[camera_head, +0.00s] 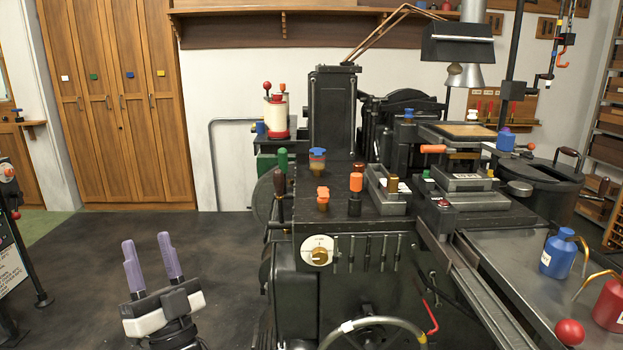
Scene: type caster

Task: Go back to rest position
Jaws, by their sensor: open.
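My gripper (151,262) is at the lower left of the head view, over the dark floor. Its two purple fingers point up and stand apart, with nothing between them. It is clear of the black type caster machine (360,265), which stands to its right. The rest of my arm is mostly below the frame edge.
A metal side table (505,262) at the right carries a blue bottle (558,255) and a red can (610,305). A handwheel (372,325) juts out at the machine's front. A sign stand (35,270) is at far left. Dark floor (130,228) around my gripper is free.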

